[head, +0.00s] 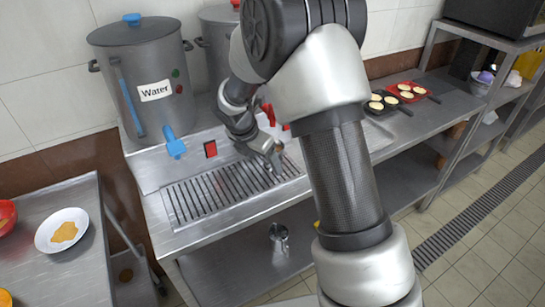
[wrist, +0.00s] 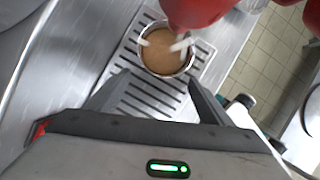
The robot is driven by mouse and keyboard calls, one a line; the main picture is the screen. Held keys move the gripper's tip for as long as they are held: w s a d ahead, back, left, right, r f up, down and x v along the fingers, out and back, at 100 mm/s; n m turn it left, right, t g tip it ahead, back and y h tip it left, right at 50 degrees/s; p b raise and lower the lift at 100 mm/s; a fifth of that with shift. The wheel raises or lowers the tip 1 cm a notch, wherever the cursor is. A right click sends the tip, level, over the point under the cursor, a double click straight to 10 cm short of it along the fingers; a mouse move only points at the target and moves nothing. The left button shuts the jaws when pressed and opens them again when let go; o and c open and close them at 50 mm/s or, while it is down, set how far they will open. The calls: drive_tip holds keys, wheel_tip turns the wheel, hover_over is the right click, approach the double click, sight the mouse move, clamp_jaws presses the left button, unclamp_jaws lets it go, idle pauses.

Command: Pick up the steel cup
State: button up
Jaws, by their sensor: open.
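A round steel cup (wrist: 188,69) with brown liquid inside stands on the slotted drain grate in the wrist view. A red part hangs over its far right edge and hides some of the rim. My gripper (wrist: 158,83) is open and empty, with its two dark fingers pointing at the cup's near side. The cup is just beyond the fingertips, and I cannot tell whether they touch. In the head view my gripper (head: 268,158) is low over the right part of the grate, and I cannot make out the cup there.
The drain grate (head: 207,197) lies before the Water stockpot (head: 150,80) with its blue tap (head: 175,145). Another stockpot (head: 218,40) stands behind my arm. A small steel vessel (head: 278,232) is below the counter. A white plate (head: 62,230) lies on the left table.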

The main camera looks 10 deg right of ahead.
drive_tip(key=w+d, duration=0.3)
drive_tip(key=shift+d+f, duration=0.2)
drive_tip(key=shift+d, duration=0.1)
drive_tip(key=shift+w+f, duration=0.1)
drive_tip(key=shift+f, duration=0.25)
drive_tip(key=c, duration=1.4)
drive_tip(key=shift+r, duration=0.25)
